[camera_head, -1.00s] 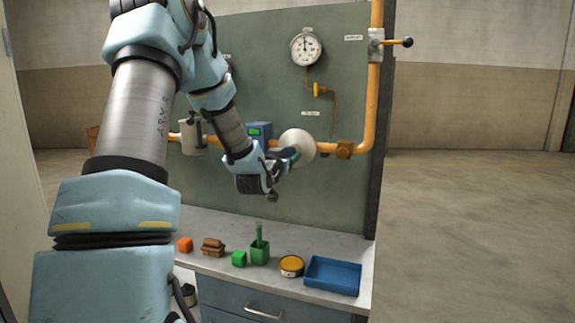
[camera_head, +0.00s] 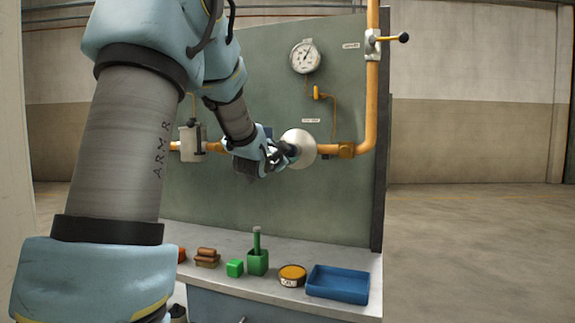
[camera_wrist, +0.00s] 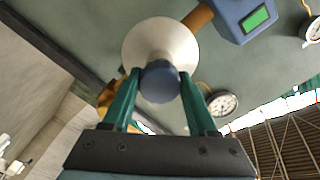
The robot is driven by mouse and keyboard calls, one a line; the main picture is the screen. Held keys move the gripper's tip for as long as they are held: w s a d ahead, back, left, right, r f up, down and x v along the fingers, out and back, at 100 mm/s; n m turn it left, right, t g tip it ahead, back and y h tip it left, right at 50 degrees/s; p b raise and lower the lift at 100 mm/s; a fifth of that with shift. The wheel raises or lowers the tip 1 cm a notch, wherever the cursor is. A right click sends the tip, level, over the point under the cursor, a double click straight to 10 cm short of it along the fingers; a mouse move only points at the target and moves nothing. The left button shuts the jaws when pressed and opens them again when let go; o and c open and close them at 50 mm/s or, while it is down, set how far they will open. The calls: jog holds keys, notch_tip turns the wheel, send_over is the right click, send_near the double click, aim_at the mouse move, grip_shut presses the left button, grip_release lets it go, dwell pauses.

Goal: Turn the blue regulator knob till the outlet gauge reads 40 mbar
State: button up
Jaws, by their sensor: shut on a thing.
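The blue regulator knob (camera_wrist: 160,83) sits at the front of the pale round regulator body (camera_wrist: 160,45) in the wrist view. My gripper (camera_wrist: 158,85) is shut on the knob, one green finger on each side. In the head view the regulator body (camera_head: 299,149) is on the orange pipe, and my arm partly hides the knob. The outlet gauge (camera_head: 305,57) hangs on the panel above it, its needle pointing to the upper right; its numbers are too small to read. A gauge also shows in the wrist view (camera_wrist: 222,103).
A yellow valve (camera_head: 316,93) sits below the gauge, and a black-handled lever valve (camera_head: 374,43) is at the upper right. The bench below holds a blue tray (camera_head: 338,285), a yellow-topped tin (camera_head: 292,275) and a green holder (camera_head: 258,262). Floor at right is clear.

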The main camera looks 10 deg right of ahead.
jog(key=shift+m+b, duration=0.4)
jog(key=o, duration=1.4)
jog(key=b+v, duration=0.2)
jog(key=v, duration=0.9)
jog(key=shift+d, duration=0.1)
